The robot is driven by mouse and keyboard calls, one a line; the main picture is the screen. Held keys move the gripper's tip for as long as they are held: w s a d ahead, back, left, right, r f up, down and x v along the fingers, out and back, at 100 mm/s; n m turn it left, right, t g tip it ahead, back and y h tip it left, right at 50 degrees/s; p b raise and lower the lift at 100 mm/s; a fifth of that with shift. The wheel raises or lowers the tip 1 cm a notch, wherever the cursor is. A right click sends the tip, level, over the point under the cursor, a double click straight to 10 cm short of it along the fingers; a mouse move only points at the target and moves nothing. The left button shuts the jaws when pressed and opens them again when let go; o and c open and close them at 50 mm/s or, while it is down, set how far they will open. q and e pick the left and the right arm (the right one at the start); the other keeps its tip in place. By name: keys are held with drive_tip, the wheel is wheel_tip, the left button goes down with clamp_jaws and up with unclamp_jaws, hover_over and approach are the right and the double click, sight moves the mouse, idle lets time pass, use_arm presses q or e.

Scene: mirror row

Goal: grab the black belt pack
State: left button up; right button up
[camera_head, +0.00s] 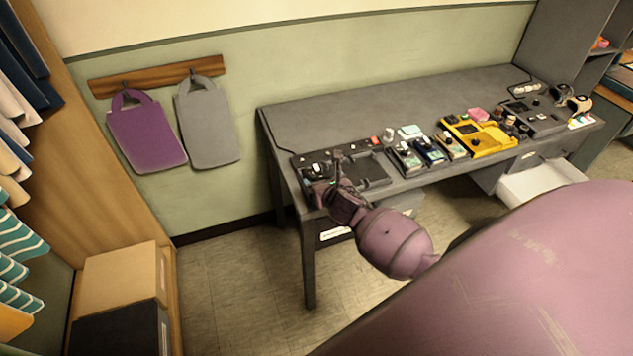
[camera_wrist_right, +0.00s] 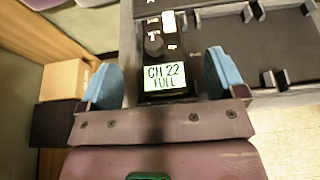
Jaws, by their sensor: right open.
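The black belt pack (camera_wrist_right: 153,48) shows in the right wrist view, with a knob, a pale button and a lit screen reading "CH 22 FULL". It sits at the left end of a black charging dock (camera_head: 370,171) on the grey desk (camera_head: 350,105). My right gripper (camera_wrist_right: 163,80) is open, with one blue fingertip on each side of the pack's screen end. I cannot tell whether the fingertips touch it. In the head view my right gripper (camera_head: 326,174) is over the dock's left end and partly hides the pack. My left gripper is not in view.
Several small devices, a yellow case (camera_head: 480,136) and headsets (camera_head: 578,103) stand along the desk's right side. A white open drawer (camera_head: 540,180) sits below. A purple bag (camera_head: 147,135) and a grey bag (camera_head: 207,125) hang on the wall.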

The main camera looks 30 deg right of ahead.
sight(317, 176)
drive_tip(key=shift+f+b+x, duration=0.1)
drive_tip(key=shift+b+x, duration=0.1)
drive_tip(key=shift+x, duration=1.05)
drive_tip(key=shift+f+b+x, duration=0.15)
drive_tip(key=shift+x, duration=1.15)
drive_tip(key=shift+s, duration=0.1)
drive_tip(key=c, duration=1.1)
